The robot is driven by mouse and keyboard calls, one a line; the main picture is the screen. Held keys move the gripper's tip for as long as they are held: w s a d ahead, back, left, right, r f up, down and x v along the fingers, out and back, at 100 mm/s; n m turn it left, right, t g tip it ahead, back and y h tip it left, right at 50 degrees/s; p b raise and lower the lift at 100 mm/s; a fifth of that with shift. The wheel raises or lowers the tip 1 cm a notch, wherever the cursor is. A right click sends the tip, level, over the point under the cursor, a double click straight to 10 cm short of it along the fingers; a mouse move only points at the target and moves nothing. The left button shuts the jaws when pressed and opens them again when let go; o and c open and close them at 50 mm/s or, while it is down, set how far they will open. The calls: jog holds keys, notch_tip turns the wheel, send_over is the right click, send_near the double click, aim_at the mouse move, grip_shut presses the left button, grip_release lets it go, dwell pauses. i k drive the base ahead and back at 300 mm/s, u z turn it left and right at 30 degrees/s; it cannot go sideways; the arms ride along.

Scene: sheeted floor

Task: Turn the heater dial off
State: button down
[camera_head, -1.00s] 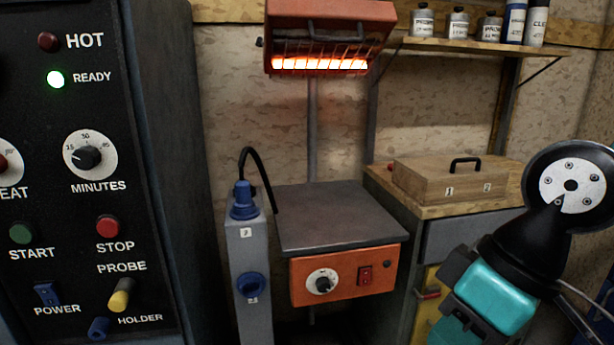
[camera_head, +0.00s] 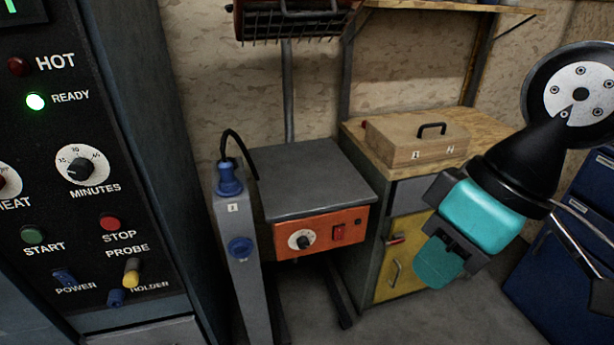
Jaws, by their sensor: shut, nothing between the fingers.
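The heater dial (camera_head: 301,240) is a dark knob on a white disc, on the front of an orange control box (camera_head: 320,235) under a grey top. Its pointer direction is too small to tell. The heater (camera_head: 290,22) hangs on the wall at the top edge, partly cut off, and its visible grille looks dark. A red switch (camera_head: 338,233) sits right of the dial. My gripper (camera_head: 437,265), with teal fingers, is shut and empty. It appears to the right of the orange box, in front of the yellow cabinet in the picture, apart from the dial.
A black panel (camera_head: 95,130) with HEAT and MINUTES dials stands at the left. A grey post (camera_head: 238,280) with blue fittings and a cable stands just left of the orange box. A wooden case (camera_head: 415,140) rests on the cabinet at right.

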aim_at(303, 243)
jog(key=z, duration=2.9)
jog(key=k, duration=0.9)
jog(key=u, duration=1.8)
